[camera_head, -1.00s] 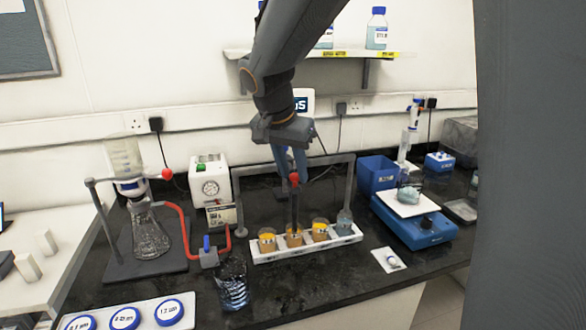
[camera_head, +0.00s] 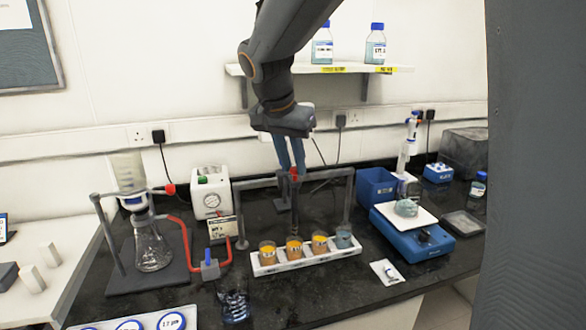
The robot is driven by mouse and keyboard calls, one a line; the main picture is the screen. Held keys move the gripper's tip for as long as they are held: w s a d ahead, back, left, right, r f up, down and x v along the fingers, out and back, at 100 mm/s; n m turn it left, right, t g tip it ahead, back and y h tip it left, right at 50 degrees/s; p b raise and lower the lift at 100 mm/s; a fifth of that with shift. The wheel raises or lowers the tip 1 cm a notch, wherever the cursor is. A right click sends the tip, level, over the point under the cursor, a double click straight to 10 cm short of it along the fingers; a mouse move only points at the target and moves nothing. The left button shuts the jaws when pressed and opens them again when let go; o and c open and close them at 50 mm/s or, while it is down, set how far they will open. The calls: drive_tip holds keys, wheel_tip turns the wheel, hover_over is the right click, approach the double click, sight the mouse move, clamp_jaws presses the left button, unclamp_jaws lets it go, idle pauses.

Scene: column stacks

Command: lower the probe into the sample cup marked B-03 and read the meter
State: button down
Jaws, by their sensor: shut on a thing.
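My gripper (camera_head: 291,168) hangs from above with its blue fingers shut on the probe (camera_head: 294,205), a dark upright rod with a red top. The probe is over the second sample cup from the left (camera_head: 293,252); its lower end appears close to that cup's rim, and I cannot tell whether it is inside. Another orange cup (camera_head: 267,257) is at its left, one more (camera_head: 319,247) at its right, and a blue-grey cup (camera_head: 343,240) at the right end. Their marks are too small to read.
The cups sit in a white rack (camera_head: 305,264) under a grey frame (camera_head: 348,190). A filter flask (camera_head: 151,247) with a red hose stands left, and a glass beaker (camera_head: 233,290) in front. A blue balance (camera_head: 412,233) stands right. Shelf bottles (camera_head: 375,45) are above.

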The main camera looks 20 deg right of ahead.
drive_tip(key=shift+w+r, duration=0.1)
drive_tip(key=shift+r, duration=0.15)
drive_tip(key=c, duration=1.8)
unclamp_jaws()
drive_tip(key=shift+b+v, duration=1.1)
drive_tip(key=shift+v, duration=2.75)
